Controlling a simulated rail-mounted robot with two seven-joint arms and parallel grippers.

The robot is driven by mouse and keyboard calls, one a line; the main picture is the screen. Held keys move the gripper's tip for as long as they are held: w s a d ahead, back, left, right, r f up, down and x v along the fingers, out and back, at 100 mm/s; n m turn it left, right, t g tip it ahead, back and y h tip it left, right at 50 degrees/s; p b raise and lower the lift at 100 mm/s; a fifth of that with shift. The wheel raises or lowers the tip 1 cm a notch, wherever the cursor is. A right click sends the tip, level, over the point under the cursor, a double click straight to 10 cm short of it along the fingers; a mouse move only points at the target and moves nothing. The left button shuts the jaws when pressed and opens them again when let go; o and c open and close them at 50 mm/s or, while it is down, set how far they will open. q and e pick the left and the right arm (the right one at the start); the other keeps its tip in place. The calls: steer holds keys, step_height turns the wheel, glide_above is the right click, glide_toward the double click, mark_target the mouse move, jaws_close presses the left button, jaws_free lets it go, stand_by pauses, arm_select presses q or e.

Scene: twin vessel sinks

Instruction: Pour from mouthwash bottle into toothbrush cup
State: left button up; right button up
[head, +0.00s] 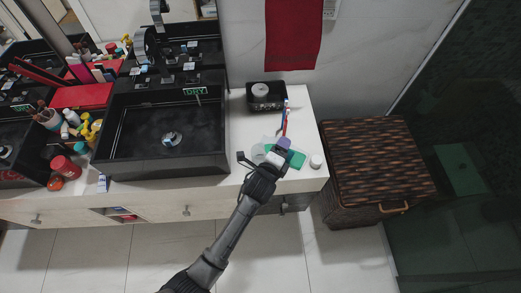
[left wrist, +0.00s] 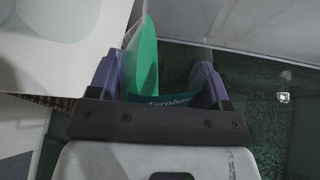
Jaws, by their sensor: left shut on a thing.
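The mouthwash bottle (head: 298,159) is green and shows beside my left gripper (head: 279,151), above the right end of the white counter. In the left wrist view its green body (left wrist: 145,65) and a dark teal label with white lettering sit between the purple fingers of my left gripper (left wrist: 158,85), which is shut on it. A pale, clear cup-like shape (head: 258,153) shows just left of the gripper; I cannot tell for sure that it is the toothbrush cup. Toothbrushes (head: 285,117) in red, blue and white stick up behind the gripper; their lower ends are hidden. My right gripper is not in view.
A small white round thing (head: 316,161) lies near the counter's right edge. A black box (head: 266,104) stands at the back by the wall. The black sink (head: 130,130) is to the left. A brown wicker hamper (head: 375,165) stands to the right.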

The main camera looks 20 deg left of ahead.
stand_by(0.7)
arm_select(q)
steer(key=shift+a+n+p, duration=0.1)
steer(key=shift+n+p, duration=0.3)
stand_by(1.0)
steer(key=shift+f, duration=0.1)
stand_by(0.6)
